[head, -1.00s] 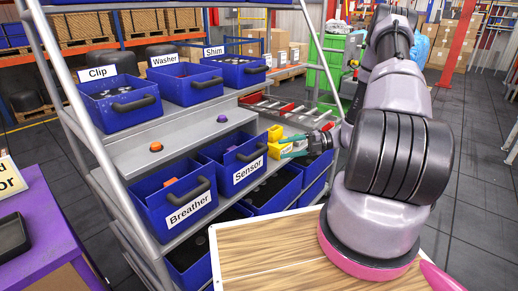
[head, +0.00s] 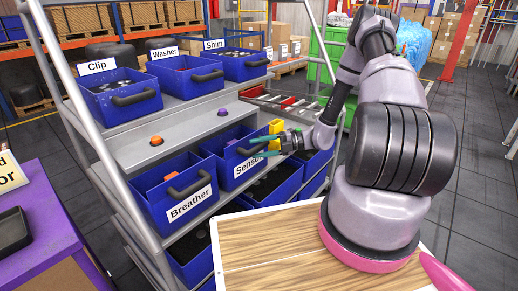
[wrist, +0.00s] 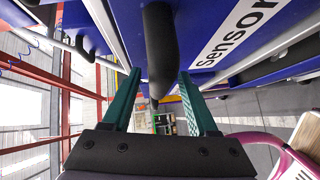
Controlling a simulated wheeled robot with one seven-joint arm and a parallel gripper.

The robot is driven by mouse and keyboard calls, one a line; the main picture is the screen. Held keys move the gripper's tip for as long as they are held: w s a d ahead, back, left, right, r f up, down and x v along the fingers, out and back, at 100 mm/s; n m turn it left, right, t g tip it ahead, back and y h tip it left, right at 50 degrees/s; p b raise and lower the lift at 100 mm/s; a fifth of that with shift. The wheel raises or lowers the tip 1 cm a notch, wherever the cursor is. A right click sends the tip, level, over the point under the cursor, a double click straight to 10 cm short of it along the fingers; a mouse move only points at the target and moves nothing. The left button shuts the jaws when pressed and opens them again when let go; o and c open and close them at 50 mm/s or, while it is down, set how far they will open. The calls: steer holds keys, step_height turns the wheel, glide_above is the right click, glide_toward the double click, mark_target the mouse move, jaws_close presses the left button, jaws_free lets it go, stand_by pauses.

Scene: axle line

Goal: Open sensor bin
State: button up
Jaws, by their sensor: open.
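The Sensor bin (head: 231,180) is a blue bin with a white label and a black handle, on the middle shelf right of the Breather bin. My gripper (head: 258,149) is at the front of the Sensor bin, its green fingers apart around the bin's handle level. In the wrist view the black handle (wrist: 159,50) hangs between the two open fingers of my gripper (wrist: 163,90), with the Sensor label (wrist: 235,32) to the right. I cannot tell whether either finger touches the handle.
The Breather bin (head: 175,205) sits left of the Sensor bin. Blue Clip (head: 120,100), Washer (head: 185,82) and Shim (head: 236,66) bins stand on the shelf above. A wooden-topped surface (head: 270,265) lies below my arm.

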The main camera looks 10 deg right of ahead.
steer(key=shift+c, duration=0.2)
jaws_close()
steer(key=shift+d, duration=0.1)
stand_by(1.1)
